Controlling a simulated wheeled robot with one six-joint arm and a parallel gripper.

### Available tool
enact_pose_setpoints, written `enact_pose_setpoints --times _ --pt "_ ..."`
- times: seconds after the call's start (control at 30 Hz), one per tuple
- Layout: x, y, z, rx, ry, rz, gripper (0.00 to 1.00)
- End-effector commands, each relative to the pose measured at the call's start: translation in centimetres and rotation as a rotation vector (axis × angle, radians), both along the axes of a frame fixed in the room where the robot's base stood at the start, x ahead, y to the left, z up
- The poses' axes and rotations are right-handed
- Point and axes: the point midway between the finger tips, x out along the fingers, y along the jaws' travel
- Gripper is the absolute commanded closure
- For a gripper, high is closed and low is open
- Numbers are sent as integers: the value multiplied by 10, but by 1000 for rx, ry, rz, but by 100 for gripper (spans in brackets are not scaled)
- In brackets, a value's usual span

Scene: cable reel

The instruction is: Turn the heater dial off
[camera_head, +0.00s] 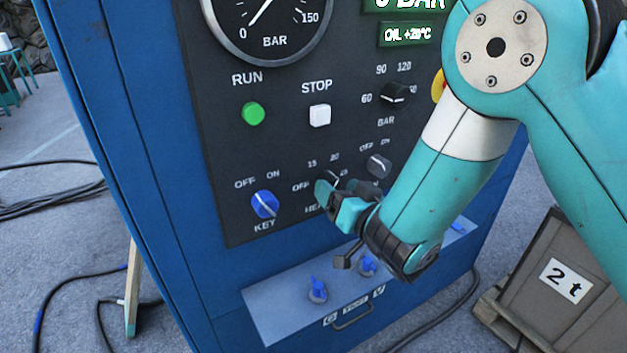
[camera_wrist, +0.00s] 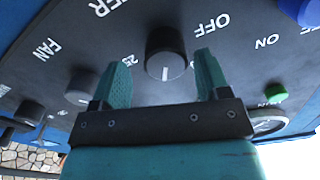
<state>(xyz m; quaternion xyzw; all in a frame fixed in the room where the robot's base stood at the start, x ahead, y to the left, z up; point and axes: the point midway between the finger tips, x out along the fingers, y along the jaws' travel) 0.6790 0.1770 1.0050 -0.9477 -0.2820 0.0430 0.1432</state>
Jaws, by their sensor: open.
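The heater dial (camera_wrist: 165,50) is a black round knob on the dark panel. In the wrist view its white mark points down toward my gripper, away from the OFF label at its upper right; a 25 label is at its left. My gripper (camera_wrist: 164,64) is open, with one teal finger on each side of the dial and a visible gap to both sides. In the head view my gripper (camera_head: 337,196) is at the panel's lower middle and hides most of the heater dial and its label.
The blue key switch (camera_head: 265,204) is left of my gripper. The fan dial (camera_head: 378,165) is close at the upper right. Blue valves (camera_head: 317,289) stand on a ledge below. The green RUN button (camera_head: 253,114) and white STOP button (camera_head: 320,115) are above.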

Motion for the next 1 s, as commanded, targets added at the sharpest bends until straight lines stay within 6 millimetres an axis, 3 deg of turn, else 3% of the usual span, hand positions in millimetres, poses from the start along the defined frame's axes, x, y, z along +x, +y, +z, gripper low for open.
enact_pose_setpoints --times 0.47,0.7,1.0 --pt "2 22 0 -1 -1 19 31" --pt "2 22 0 0 -1 20 80" --pt "2 21 0 -24 -16 19 80"
